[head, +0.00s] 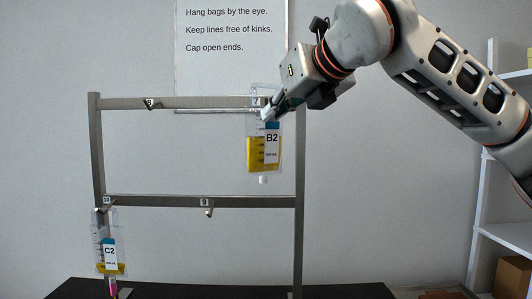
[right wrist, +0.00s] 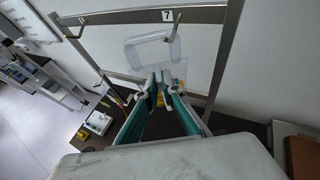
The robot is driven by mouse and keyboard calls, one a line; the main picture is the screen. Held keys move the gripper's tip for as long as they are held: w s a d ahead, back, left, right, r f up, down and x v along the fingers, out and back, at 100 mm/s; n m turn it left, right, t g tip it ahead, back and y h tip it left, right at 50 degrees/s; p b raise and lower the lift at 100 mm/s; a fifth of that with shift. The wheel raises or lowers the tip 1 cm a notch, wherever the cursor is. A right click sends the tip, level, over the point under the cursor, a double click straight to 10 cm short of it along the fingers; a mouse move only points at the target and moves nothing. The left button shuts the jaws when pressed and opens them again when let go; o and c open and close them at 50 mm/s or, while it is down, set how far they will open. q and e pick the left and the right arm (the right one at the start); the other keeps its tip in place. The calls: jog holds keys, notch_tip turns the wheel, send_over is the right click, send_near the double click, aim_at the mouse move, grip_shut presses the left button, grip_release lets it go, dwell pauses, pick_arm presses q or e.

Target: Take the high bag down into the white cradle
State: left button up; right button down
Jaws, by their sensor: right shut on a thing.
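The high bag B2 (head: 256,155), clear with yellow liquid and a blue-and-white label, hangs upright at the upper rail's right end. My right gripper (head: 267,114) is at its top edge. In the right wrist view, the teal-lined fingers of this gripper (right wrist: 160,82) are shut on the bag just below its clear eye frame (right wrist: 130,53). The eye frame is at the hook (right wrist: 176,28) under label 7; I cannot tell whether it still bears on the hook. The white cradle is not clearly identifiable; a small white holder (right wrist: 97,123) stands low at the left. My left gripper is out of view.
The grey rack has an upper rail (head: 200,103) and a lower rail (head: 250,201) with hooks. Bag C2 (head: 109,264) hangs low at the left post. White shelves (head: 484,235) with boxes stand at the right. A dark bench top (head: 345,290) lies below.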

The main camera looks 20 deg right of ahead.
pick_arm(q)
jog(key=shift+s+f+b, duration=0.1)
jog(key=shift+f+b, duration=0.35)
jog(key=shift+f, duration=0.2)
pick_arm(e)
jog(key=shift+s+a+r, duration=0.1)
jog(key=shift+s+a, duration=0.2)
jog(key=shift+s, duration=0.7)
jog(key=shift+s+a, duration=0.25)
jog(key=shift+s, duration=0.75)
